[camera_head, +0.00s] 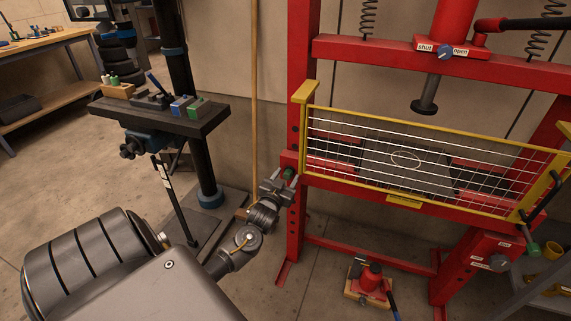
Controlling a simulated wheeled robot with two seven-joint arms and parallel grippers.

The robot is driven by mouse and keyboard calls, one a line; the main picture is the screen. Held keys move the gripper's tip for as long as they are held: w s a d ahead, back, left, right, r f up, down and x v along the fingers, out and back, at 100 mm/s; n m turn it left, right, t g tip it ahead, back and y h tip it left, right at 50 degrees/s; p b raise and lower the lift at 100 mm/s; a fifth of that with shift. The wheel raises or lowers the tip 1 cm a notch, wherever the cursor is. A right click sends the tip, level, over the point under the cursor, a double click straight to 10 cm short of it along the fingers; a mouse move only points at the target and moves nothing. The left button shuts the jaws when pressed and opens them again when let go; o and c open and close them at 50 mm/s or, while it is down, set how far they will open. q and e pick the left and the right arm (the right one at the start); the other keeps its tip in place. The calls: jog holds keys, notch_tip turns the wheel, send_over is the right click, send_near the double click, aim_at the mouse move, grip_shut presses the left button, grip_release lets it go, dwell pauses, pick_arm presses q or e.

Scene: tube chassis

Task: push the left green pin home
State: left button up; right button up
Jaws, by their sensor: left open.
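The left green pin (289,174) shows as a short green end at the left upright (296,110) of the red press, at about the height of the bed. How deep it sits cannot be told. My left gripper (279,183) is open, with its fingers just below and left of the pin. Whether a finger touches the pin is too small to tell. Another green pin (533,249) shows at the right upright. My right gripper is not in view.
A yellow-framed wire guard (404,199) stands across the press front. A red jack (371,278) sits low between the uprights. A drill press table (160,115) with small blocks stands to the left, and a wooden pole (254,90) rises behind my gripper.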

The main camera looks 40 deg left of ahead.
pick_arm(q)
jog(key=v, duration=1)
jog(key=shift+s+p, duration=0.3)
jog(key=shift+s, duration=0.05)
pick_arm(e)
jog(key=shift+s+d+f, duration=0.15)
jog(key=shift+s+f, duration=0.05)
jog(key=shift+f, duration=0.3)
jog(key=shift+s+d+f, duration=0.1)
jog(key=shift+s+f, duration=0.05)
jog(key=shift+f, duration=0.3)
